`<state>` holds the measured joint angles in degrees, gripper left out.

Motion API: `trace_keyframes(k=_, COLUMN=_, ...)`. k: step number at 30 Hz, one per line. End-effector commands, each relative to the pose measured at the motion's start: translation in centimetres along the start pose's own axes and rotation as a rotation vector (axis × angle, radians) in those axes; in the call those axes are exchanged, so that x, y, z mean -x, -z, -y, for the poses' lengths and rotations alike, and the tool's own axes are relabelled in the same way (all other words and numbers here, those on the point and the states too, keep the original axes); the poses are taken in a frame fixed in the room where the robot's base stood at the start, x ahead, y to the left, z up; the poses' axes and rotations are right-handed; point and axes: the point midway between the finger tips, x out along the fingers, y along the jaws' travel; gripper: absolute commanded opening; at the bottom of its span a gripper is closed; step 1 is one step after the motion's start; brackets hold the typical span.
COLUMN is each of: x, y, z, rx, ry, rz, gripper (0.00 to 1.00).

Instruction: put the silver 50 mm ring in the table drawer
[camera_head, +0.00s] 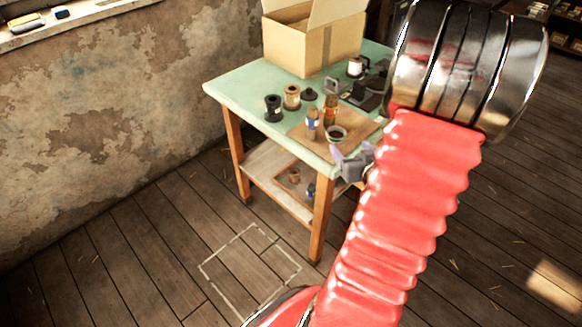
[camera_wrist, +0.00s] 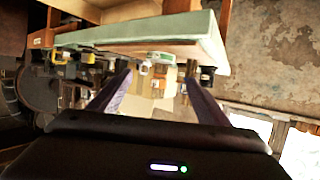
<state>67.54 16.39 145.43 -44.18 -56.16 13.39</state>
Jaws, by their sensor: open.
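The green-topped table (camera_head: 235,85) stands ahead of me. I cannot make out the silver 50 mm ring for certain; a small round thing with a pale rim and dark middle (camera_head: 336,133) sits near the table's front edge. No drawer can be told for certain on the table sides I see. My gripper (camera_head: 353,154) is at the table's near edge, close to that round thing and apart from it as far as I can tell. In the wrist view, my gripper (camera_wrist: 158,79) is open, its two fingers apart with nothing clearly held between them.
A cardboard box (camera_head: 312,48) stands at the table's back. Black (camera_head: 272,108) and tan (camera_head: 292,97) spools, a blue-labelled bottle (camera_head: 312,123) and an amber bottle (camera_head: 330,108) crowd the top. A lower shelf (camera_head: 270,170) holds small items. Floor to the left is clear.

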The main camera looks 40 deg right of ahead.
Motion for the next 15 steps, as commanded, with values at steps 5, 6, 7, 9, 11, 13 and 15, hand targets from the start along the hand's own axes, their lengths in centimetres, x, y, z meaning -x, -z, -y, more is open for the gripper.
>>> trace_keyframes(k=5, x=-0.2, y=0.5, z=0.5, rx=0.016, ry=-0.001, rz=0.012, gripper=0.70)
trace_keyframes(k=6, x=-0.3, y=0.7, z=0.9, rx=0.026, ry=-0.002, rz=0.020, gripper=0.70)
trace_keyframes(k=7, x=-0.4, y=1.0, z=1.2, rx=0.035, ry=-0.003, rz=0.027, gripper=0.70)
trace_keyframes(k=9, x=-0.6, y=1.7, z=2.1, rx=0.061, ry=-0.008, rz=0.051, gripper=0.70)
trace_keyframes(k=11, x=-0.8, y=2.5, z=3.1, rx=0.086, ry=-0.013, rz=0.076, gripper=0.70)
trace_keyframes(k=13, x=-0.8, y=3.4, z=4.5, rx=0.115, ry=-0.019, rz=0.106, gripper=0.70)
trace_keyframes(k=15, x=-0.7, y=4.3, z=6.0, rx=0.141, ry=-0.024, rz=0.138, gripper=0.70)
